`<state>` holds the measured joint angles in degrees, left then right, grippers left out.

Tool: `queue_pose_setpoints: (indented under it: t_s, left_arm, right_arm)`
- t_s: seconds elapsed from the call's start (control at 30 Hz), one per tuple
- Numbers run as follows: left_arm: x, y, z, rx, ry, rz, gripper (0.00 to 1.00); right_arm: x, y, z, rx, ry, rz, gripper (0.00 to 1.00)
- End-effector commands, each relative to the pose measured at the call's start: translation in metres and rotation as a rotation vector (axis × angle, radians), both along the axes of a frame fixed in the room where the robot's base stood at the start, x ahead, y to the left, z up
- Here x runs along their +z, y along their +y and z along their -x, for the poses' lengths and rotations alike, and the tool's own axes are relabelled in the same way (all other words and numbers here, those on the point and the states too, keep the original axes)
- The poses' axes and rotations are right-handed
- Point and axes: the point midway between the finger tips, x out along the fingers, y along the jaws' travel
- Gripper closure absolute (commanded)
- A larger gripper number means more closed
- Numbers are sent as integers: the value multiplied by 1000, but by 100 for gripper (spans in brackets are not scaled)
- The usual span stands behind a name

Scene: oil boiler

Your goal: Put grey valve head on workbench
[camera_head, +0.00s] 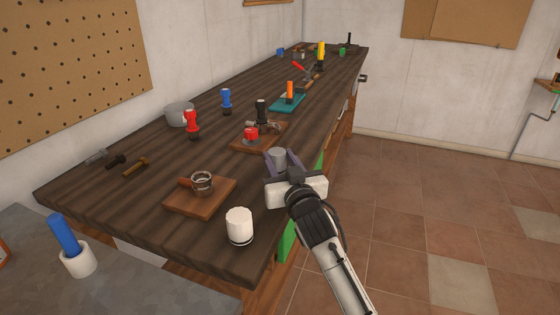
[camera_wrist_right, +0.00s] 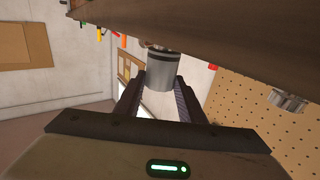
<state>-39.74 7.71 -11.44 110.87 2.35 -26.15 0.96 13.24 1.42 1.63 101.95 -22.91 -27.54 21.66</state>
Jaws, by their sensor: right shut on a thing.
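The grey valve head (camera_head: 278,155), a small grey cylinder, is between the fingers of my right gripper (camera_head: 284,163). In the right wrist view the valve head (camera_wrist_right: 161,72) shows between the two dark fingers of the gripper (camera_wrist_right: 162,90), which is shut on it. In the head view it appears at the right long edge of the dark wooden workbench (camera_head: 110,205). I cannot tell whether it touches the top. The workbench (camera_wrist_right: 225,25) fills the top of the wrist view. My left gripper is not in view.
A white cylinder (camera_head: 239,225) stands near the front corner. Wooden boards (camera_head: 180,207) with parts lie nearby. Red (camera_head: 192,124) and blue (camera_head: 226,100) handled items stand behind, beside a grey pot (camera_head: 179,114). Bare wood lies between the boards and these items.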

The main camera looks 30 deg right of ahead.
Motion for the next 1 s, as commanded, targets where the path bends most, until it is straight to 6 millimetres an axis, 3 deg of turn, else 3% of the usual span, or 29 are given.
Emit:
queue_pose_setpoints:
  t_s: [0.4, 0.43, 0.53, 0.87, 1.0]
  left_arm:
    - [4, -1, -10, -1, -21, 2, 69]
    - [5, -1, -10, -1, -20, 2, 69]
    - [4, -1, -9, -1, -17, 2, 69]
    - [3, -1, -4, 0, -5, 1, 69]
    - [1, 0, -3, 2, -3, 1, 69]
  right_arm:
    - [-6, 0, 0, 0, -2, -1, 90]
    - [-5, 0, 0, 0, -1, 0, 59]
    - [-5, 0, 0, 0, -1, 0, 45]
    - [0, 0, 0, 0, -2, 1, 45]
    - [-3, 4, 16, 1, 0, 0, 45]
